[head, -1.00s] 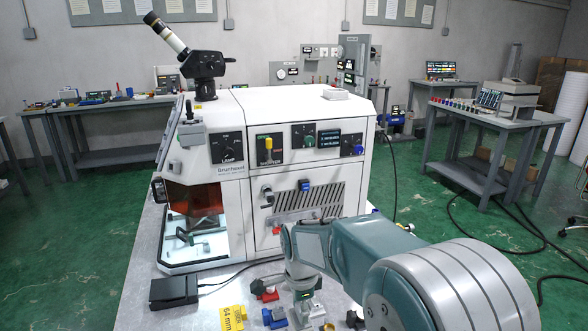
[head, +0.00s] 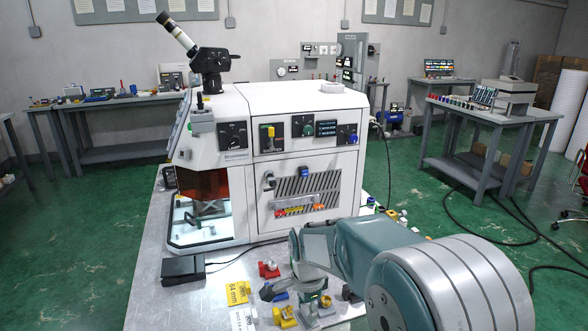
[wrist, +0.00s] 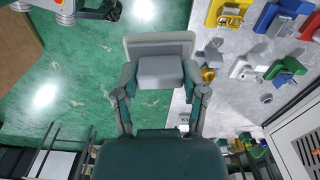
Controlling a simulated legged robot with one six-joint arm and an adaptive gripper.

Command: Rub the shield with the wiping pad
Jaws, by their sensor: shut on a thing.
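The shield (head: 204,185) is the amber, see-through panel at the lower left front of the white machine, above a lit opening. My gripper (wrist: 161,88) is shut on the wiping pad (wrist: 160,48), a pale grey slab with a grey block behind it, seen between the fingers in the wrist view. The pad is apart from the shield. In the head view my arm reaches down at the table's near right part, right of and nearer than the shield, and the pad cannot be made out clearly there.
The white machine (head: 235,120) stands on a grey metal table (head: 150,300). A black box (head: 184,269) with a cable lies before the opening. Green floor is free to the left.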

